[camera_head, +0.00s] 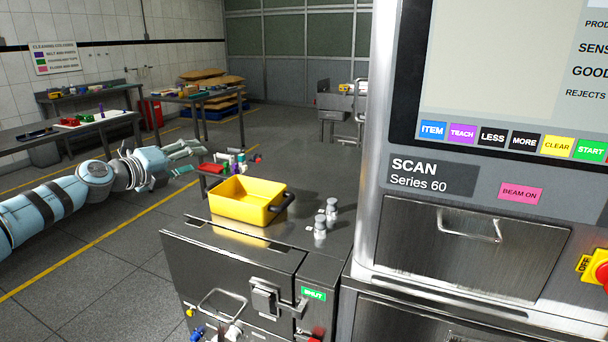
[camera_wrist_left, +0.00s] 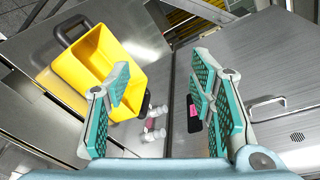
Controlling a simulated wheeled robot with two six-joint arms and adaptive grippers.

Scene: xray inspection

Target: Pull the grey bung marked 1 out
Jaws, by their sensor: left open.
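Two small grey bungs stand on the steel top of the cabinet in the head view, a nearer one (camera_head: 320,227) and a farther one (camera_head: 332,208). No number is readable on either, so I cannot tell which is marked 1. Both also show in the left wrist view, between the fingers in the picture but beyond them, one (camera_wrist_left: 153,135) lower and one (camera_wrist_left: 158,111) higher. My left gripper (camera_head: 190,158) is open and empty, apart from the bungs and to their left in the head view. Its teal-padded fingers (camera_wrist_left: 160,85) are spread wide in the left wrist view. My right gripper is not in view.
A yellow tub (camera_head: 236,207) with dark handles stands on the cabinet top (camera_head: 290,245), left of the bungs. The tall scanner cabinet (camera_head: 470,235) rises on the right. Tables with coloured items stand behind on the left. Floor is clear at lower left.

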